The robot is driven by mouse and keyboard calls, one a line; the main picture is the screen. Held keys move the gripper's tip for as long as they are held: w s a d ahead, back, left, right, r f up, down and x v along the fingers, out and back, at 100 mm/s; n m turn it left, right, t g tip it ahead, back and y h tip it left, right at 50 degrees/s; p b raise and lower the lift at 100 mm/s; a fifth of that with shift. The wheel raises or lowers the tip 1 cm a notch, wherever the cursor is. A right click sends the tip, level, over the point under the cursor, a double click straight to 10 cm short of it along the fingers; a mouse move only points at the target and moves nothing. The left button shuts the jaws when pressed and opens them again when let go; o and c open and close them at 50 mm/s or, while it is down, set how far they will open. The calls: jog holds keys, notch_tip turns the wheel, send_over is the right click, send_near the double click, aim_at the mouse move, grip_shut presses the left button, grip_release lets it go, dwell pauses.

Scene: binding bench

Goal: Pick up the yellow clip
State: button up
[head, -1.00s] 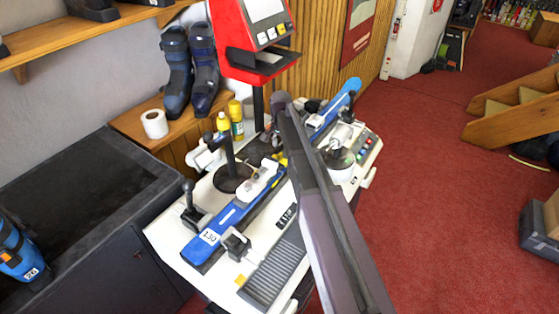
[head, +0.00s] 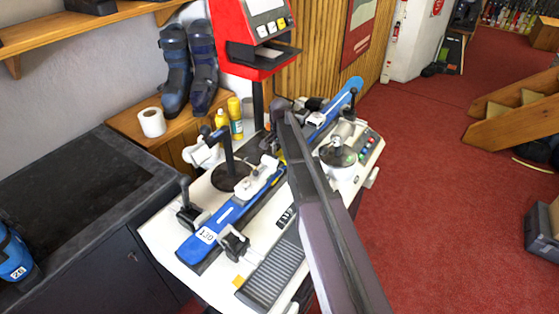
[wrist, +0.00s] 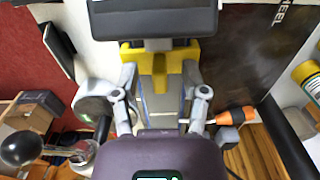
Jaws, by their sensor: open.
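The yellow clip (wrist: 160,62) is in the upper middle of the wrist view, with a dark grey block just above it. In the head view only a small yellow patch of it (head: 282,157) shows at the ski, beside my arm. My gripper (wrist: 160,84) is open, its two fingers spread to the left and right of the clip's lower part. I cannot tell whether they touch it. In the head view my arm hides most of the gripper.
A blue ski (head: 222,218) lies clamped along the white bench (head: 170,248). A post with a dark round base (head: 230,178) and yellow bottles (head: 236,120) stand left of my arm. A red machine (head: 236,40) rises behind. Red carpet (head: 430,210) is open at right.

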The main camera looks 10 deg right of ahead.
dwell(0.6)
grip_shut()
